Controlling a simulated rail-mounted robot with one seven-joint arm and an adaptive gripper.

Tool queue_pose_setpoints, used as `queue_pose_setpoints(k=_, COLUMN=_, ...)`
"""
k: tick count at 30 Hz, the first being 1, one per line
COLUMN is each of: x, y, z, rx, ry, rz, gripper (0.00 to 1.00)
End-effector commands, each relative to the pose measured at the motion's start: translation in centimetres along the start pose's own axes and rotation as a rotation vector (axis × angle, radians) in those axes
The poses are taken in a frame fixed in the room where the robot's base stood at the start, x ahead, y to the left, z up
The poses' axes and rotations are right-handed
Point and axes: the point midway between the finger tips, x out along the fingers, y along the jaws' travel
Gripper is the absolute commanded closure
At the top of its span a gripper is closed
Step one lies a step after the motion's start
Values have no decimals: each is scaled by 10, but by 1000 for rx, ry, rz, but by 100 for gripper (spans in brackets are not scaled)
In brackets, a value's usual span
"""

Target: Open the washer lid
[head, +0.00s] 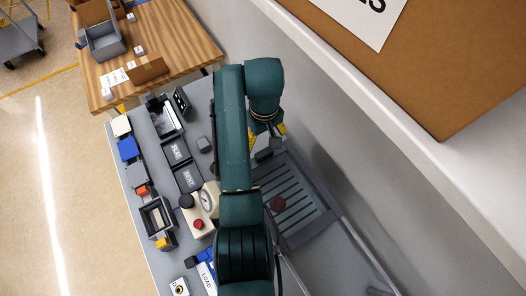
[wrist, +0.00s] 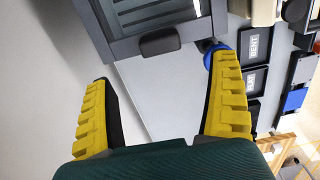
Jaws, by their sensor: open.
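The washer lid (head: 300,205) is a grey slatted panel in a grey frame, lying flat and shut right of my arm in the head view. In the wrist view the lid (wrist: 118,47) is at the top, with a dark rounded handle (wrist: 160,41) on its near edge. My gripper (wrist: 165,72) is open and empty, its yellow fingers spread to either side of the handle's line and apart from it. In the head view my gripper (head: 266,134) hangs beyond the lid's far edge, partly hidden by my arm. My arm hides the lid's left side.
FLAT and BENT bins (head: 181,163) and a gauge stand (head: 205,207) are left of my arm. A round blue object (wrist: 210,57) is by the right finger in the wrist view. A grey wall (head: 360,130) is close on the right. A wooden table (head: 170,40) stands at the back.

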Motion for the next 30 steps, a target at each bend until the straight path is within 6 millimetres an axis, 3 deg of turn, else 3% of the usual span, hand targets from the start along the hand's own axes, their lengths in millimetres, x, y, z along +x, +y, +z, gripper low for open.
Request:
queue_pose_setpoints(k=6, x=53, y=-1, z=1, rx=0, ry=-4, rz=-2, gripper=9)
queue_pose_setpoints(k=12, x=88, y=0, z=0, rx=0, ry=-1, rz=-1, gripper=9)
queue_pose_setpoints(k=23, x=98, y=0, z=0, rx=0, ry=0, rz=0, gripper=9)
queue_pose_setpoints(k=26, x=98, y=0, z=0, rx=0, ry=0, rz=0, gripper=23)
queue_pose_setpoints(k=30, x=98, y=0, z=0, rx=0, ry=1, rz=0, gripper=50)
